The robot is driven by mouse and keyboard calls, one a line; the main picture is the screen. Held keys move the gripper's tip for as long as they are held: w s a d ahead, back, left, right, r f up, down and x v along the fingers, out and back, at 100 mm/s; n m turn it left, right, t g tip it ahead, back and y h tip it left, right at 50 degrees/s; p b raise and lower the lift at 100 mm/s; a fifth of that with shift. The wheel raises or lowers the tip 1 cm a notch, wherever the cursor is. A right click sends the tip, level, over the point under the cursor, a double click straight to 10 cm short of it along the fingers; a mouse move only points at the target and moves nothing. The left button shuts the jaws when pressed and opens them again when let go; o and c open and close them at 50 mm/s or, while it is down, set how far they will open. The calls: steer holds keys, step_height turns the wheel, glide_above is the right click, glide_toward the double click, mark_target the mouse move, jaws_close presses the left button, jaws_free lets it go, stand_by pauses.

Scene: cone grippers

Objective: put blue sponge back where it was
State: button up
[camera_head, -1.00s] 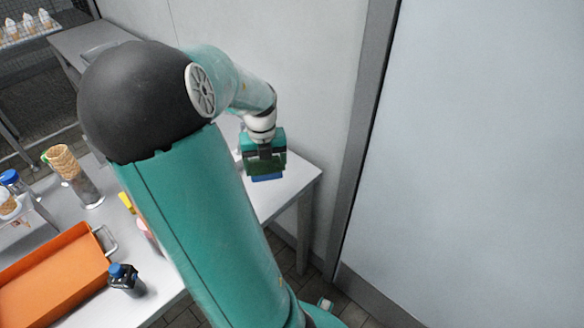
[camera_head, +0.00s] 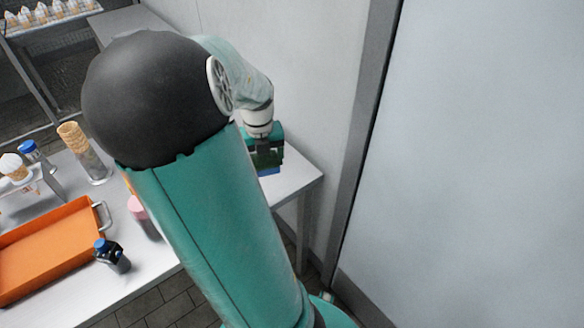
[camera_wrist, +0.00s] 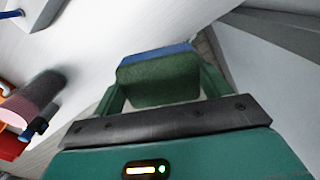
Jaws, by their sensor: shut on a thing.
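The blue sponge (camera_wrist: 158,80) is held between the fingers of my gripper (camera_wrist: 155,92) in the wrist view. It has a dark green face and a blue layer along its far edge. In the head view my gripper (camera_head: 264,158) is over the right end of the white table (camera_head: 295,178), and the sponge's blue edge (camera_head: 268,171) shows below it. I cannot tell whether the sponge touches the table top.
An orange tray (camera_head: 50,208), a dark bottle with a blue cap (camera_head: 113,258), a pink-topped container (camera_head: 140,212) and a stack of cones (camera_head: 76,140) stand on the table at left. A wall and door frame close off the right side. My arm hides the table's middle.

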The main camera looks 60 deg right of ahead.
steer(key=shift+w+d+f, duration=0.1)
steer(key=shift+w+d, duration=0.05)
steer(key=shift+d, duration=0.05)
steer(key=d+f, duration=0.4)
steer(key=d, duration=0.5)
glide_above(288, 168)
steer(key=f, duration=0.5)
steer(key=shift+a, duration=0.3)
steer(key=shift+d+f, duration=0.15)
steer(key=shift+f, duration=0.85)
steer(key=shift+d+f, duration=0.15)
steer(key=shift+f, duration=0.85)
steer(key=shift+f, duration=0.2)
steer(key=o, duration=0.9)
steer(key=shift+r, duration=0.1)
